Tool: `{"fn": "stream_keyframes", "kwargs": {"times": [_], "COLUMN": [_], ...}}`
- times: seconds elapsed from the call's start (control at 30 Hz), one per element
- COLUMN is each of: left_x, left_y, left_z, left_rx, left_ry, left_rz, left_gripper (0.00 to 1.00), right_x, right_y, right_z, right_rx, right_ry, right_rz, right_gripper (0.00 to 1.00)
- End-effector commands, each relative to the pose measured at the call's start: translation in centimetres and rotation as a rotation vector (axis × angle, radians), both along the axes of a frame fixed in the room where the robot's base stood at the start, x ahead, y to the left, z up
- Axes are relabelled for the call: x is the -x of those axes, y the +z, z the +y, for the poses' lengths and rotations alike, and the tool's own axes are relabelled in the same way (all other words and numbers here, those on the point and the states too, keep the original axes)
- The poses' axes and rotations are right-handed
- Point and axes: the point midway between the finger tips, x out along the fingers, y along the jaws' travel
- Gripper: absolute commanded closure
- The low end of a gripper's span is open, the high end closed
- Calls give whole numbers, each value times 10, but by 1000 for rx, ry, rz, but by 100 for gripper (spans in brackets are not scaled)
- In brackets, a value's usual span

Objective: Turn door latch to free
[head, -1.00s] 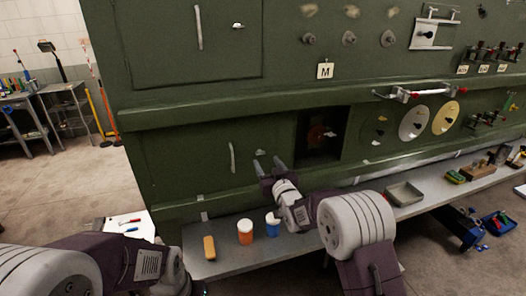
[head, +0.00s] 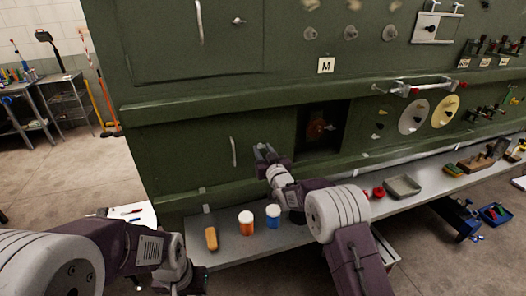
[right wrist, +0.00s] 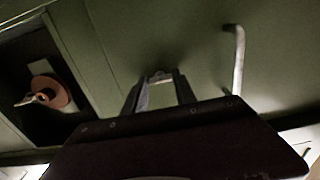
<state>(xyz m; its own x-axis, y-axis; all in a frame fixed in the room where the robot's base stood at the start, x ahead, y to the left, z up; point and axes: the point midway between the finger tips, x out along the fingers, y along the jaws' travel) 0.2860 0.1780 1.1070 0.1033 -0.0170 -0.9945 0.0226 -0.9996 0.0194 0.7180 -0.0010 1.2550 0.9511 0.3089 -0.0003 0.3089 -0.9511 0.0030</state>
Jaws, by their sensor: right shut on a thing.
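The lower green door (head: 190,155) has a pale upright handle (head: 233,151) on its right part. My right gripper (head: 264,152) is at the door face just right of this handle. Its fingers are shut on the small door latch (right wrist: 160,76), which shows between the fingertips in the right wrist view. In the head view the gripper hides the latch, so I cannot tell its angle. The handle (right wrist: 238,60) also shows in the right wrist view, beside the fingers. My left gripper (head: 190,284) is low at the bottom edge, mostly cut off, away from the door.
A dark open recess (head: 322,130) with a reddish round part is right of the door. A shelf (head: 235,252) below carries an orange-yellow block (head: 211,238), an orange jar (head: 246,223), a blue jar (head: 273,216) and a grey tray (head: 403,187). An upper door latch (head: 238,20) sits above.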

Motion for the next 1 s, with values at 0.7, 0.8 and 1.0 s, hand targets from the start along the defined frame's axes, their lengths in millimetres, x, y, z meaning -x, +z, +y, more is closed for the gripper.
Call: {"fn": "stream_keyframes", "kwargs": {"times": [0.7,0.8,1.0], "left_x": [0,0,0], "left_y": [-85,-99,-125], "left_z": [0,0,0], "left_rx": [0,0,0], "left_ry": [0,0,0], "left_rz": [0,0,0], "left_gripper": [64,64,64], "right_x": [0,0,0], "right_y": [-7,-7,-6], "right_z": [0,0,0], "right_rx": [448,538,720], "right_ry": [-1,-1,-1], "right_rz": [-150,-178,-238], "right_gripper": [100,100,100]}}
